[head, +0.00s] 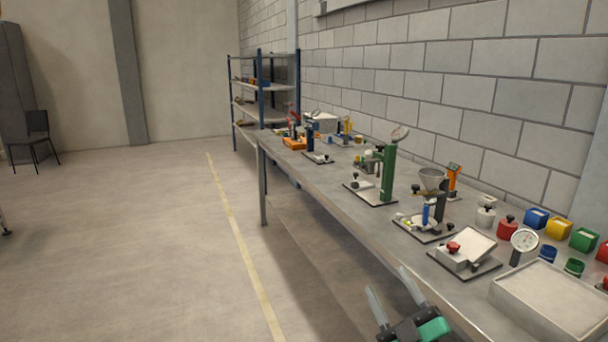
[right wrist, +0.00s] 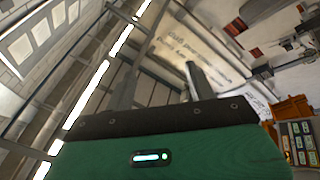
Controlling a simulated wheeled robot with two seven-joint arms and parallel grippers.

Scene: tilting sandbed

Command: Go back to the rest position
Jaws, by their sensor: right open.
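My right gripper (head: 392,292) shows at the bottom of the head view, in front of the table's near edge. Its two grey fingers stand apart and nothing is between them. In the right wrist view the same gripper (right wrist: 160,85) points up toward the roof beams and lamps, its fingers apart and empty. My left gripper is in neither view. A tilting device with a white tilted plate (head: 470,248) and a red knob stands on the table, beyond the right gripper and apart from it.
A long grey table (head: 390,235) runs along the block wall with several small devices. A white sand tray (head: 550,300) and colored bins (head: 558,229) are at the near right. A blue shelf rack (head: 262,95) stands at the far end.

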